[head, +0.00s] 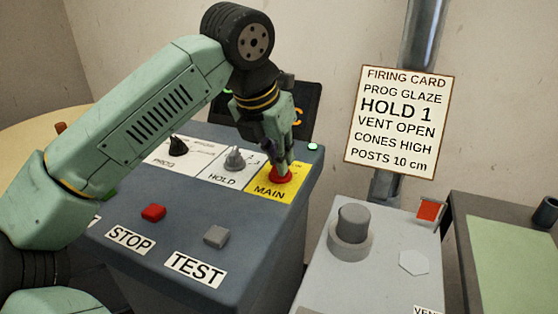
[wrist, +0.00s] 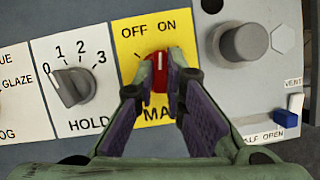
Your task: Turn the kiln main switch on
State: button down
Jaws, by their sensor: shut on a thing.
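The main switch is a red rotary knob (head: 282,174) on a yellow plate (head: 262,196) marked MAIN, at the right end of the panel. In the wrist view the red knob (wrist: 158,76) sits below the words OFF and ON, and its white line points up, roughly toward ON. My gripper (head: 280,168) reaches down onto the knob from above. In the wrist view my gripper (wrist: 157,78) has its two purple-padded fingers shut on the knob, one on each side. The fingers hide the lower part of the plate.
The grey HOLD knob (wrist: 70,87) stands just left. A red STOP button (head: 153,213) and grey TEST button (head: 216,236) are at the panel's front. A firing card (head: 402,118) hangs behind. A grey round knob (head: 350,231) stands on the right-hand box.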

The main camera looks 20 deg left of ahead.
jog(key=m, duration=0.1)
jog(key=m+h, duration=0.1)
jog(key=m, duration=0.2)
jog(key=shift+a+f+g, duration=0.1)
jog(key=shift+f+g, duration=0.15)
jog(key=shift+g, duration=0.15)
jog(key=shift+m+g+h+p, duration=0.35)
jog(key=shift+m+h, duration=0.25)
jog(key=shift+m, duration=0.9)
jog(key=c, duration=1.7)
grip_release()
jog(key=shift+w, duration=0.15)
jog(key=shift+o, duration=0.2)
jog(key=shift+r, duration=0.2)
jog(key=v, duration=1.1)
jog(key=shift+a+r, duration=0.15)
jog(key=shift+r, duration=0.15)
